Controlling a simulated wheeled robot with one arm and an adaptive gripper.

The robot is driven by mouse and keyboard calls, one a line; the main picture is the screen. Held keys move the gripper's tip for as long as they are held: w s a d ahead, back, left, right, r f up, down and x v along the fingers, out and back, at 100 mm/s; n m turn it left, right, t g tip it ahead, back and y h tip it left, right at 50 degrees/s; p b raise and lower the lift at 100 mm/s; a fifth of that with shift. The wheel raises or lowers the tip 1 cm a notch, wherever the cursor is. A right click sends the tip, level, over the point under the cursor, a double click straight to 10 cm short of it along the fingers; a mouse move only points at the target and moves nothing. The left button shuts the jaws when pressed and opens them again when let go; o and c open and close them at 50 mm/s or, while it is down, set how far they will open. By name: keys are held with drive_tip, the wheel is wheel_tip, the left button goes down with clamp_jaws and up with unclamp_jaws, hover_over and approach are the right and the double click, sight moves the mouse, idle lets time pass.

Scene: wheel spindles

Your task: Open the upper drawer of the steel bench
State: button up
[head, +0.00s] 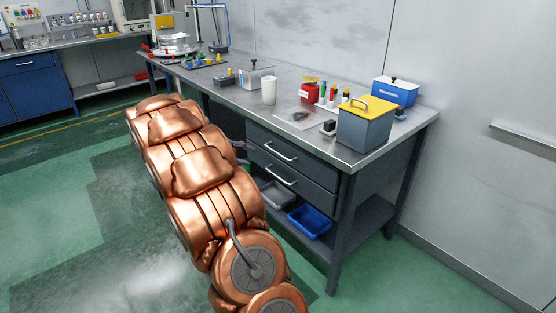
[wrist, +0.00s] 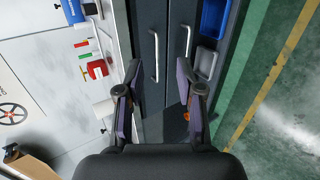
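The steel bench (head: 372,157) has two closed drawers at its front. The upper drawer (head: 314,163) has a silver bar handle (head: 280,151), which also shows upright in the wrist view (wrist: 155,57). The lower drawer (head: 311,190) has a similar handle (head: 280,175), at the right in the wrist view (wrist: 187,40). My gripper (wrist: 159,75) is open and empty. In the wrist view the upper handle appears between its fingertips; I cannot tell the remaining distance. In the head view my copper-coloured arm mostly hides the gripper, left of the drawers.
A blue bin (head: 310,221) and a grey bin (head: 278,194) sit on the shelf below the drawers. A grey box with a yellow lid (head: 364,122), a white cup (head: 269,90) and a red container (head: 309,92) stand on top. Green floor is clear in front.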

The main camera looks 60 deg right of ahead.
sight(278, 153)
drive_tip(key=shift+w+d+f+h+b, duration=0.8)
drive_tip(key=shift+d+f, duration=1.55)
drive_tip(key=shift+d, duration=1.8)
drive_tip(key=shift+w+d+f+h+b, duration=0.85)
drive_tip(key=shift+d+f, duration=1.45)
drive_tip(key=shift+d, duration=1.9)
drive_tip(key=shift+w+d+f+h+b, duration=0.75)
drive_tip(key=shift+d+f, duration=1.6)
drive_tip(key=shift+d, duration=1.8)
drive_tip(key=shift+s+y, duration=0.1)
drive_tip(key=shift+y, duration=0.2)
drive_tip(key=shift+c, duration=0.2)
clamp_jaws()
